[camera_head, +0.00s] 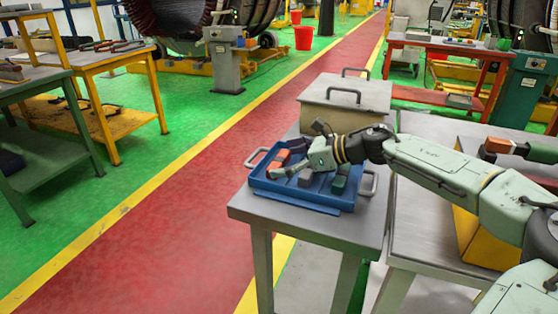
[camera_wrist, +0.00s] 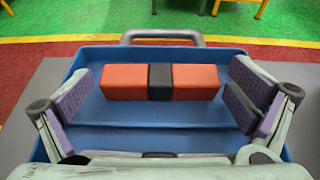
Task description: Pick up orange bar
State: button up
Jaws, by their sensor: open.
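The orange bar (camera_wrist: 195,82) lies across the floor of a blue tray (camera_wrist: 150,140) in the wrist view. It has two orange ends and a dark middle band. In the head view, part of the orange bar (camera_head: 281,157) shows in the blue tray (camera_head: 297,194), partly hidden by my gripper. My gripper (camera_wrist: 160,92) is open, with one padded finger at the left of the bar and one at the right. Clear gaps separate both fingers from the bar's ends. In the head view, my gripper (camera_head: 307,172) reaches down into the tray.
The tray has grey handles at its ends and stands on a grey table (camera_head: 265,212). A beige lidded box (camera_head: 348,100) with handles stands just behind it. Another grey table (camera_head: 440,225) with a yellow container (camera_head: 475,235) is at the right. A red walkway (camera_head: 180,215) runs along the left.

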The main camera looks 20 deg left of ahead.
jog(key=shift+c, duration=0.6)
jog(key=c, duration=0.8)
jog(key=shift+c, duration=0.4)
jog(key=shift+r, duration=0.15)
